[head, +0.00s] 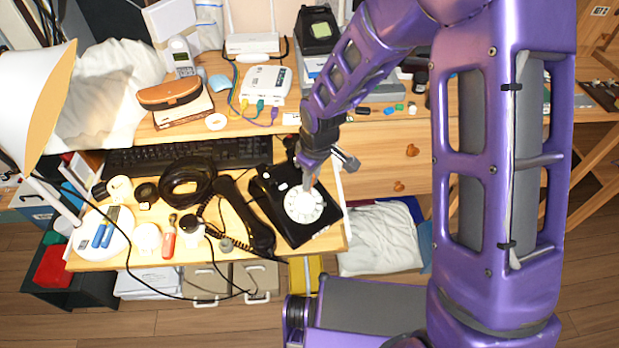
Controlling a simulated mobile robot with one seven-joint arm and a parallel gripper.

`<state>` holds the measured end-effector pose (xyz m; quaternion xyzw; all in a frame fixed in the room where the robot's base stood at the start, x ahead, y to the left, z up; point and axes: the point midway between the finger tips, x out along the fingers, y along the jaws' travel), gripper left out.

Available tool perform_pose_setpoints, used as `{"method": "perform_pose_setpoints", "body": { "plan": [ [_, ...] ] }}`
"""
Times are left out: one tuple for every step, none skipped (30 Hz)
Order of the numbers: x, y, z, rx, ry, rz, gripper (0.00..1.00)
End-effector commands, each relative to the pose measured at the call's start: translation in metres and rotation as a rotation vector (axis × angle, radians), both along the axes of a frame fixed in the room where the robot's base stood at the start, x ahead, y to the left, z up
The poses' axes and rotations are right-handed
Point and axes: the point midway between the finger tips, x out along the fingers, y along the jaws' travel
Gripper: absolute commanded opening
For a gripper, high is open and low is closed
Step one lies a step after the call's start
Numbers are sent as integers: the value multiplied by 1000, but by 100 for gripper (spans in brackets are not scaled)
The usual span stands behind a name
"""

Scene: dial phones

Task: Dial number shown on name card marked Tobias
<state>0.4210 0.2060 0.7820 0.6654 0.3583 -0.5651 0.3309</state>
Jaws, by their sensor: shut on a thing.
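A black rotary phone (277,222) sits on the pulled-out wooden shelf, at its right end. Its round white dial (304,210) faces up. My gripper (308,186) points down from above, with its fingertips shut on the dial at its upper part. The tips are small here and partly hidden. The black handset (247,217) lies off the phone, just left of it, with its coiled cord further left.
A black keyboard (190,154) lies behind the handset. A black ring-shaped coil (188,184), a red-handled tool (169,240) and a white round dish (88,240) crowd the left of the shelf. A white router box (267,84) stands on the desk behind.

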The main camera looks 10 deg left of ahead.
Motion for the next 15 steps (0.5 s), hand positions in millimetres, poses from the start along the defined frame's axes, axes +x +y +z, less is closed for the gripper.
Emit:
{"method": "perform_pose_setpoints", "body": {
  "plan": [
    [0, -1, 0, -1, 1, 0, 0],
    [0, -1, -1, -1, 1, 0, 0],
    [-1, -2, -1, -1, 1, -1, 0],
    [-1, -3, -1, -1, 1, -1, 0],
    [-1, -4, -2, -1, 1, -1, 0],
    [-1, -6, -3, -1, 1, -1, 0],
    [-2, -7, -3, -1, 1, -1, 0],
    [-2, -8, -3, -1, 1, 0, 0],
    [-2, -10, -4, -1, 1, 0, 0],
    [-3, -11, -4, -1, 1, 0, 0],
    [-3, -11, -4, -1, 1, 0, 0],
    [-3, -12, -5, -1, 1, 0, 0],
    [-3, -12, -4, -1, 0, 1, 0],
    [-3, -11, -4, 0, 0, 1, 0],
    [-3, -11, -4, 0, 0, 1, 0]
  ]
}}
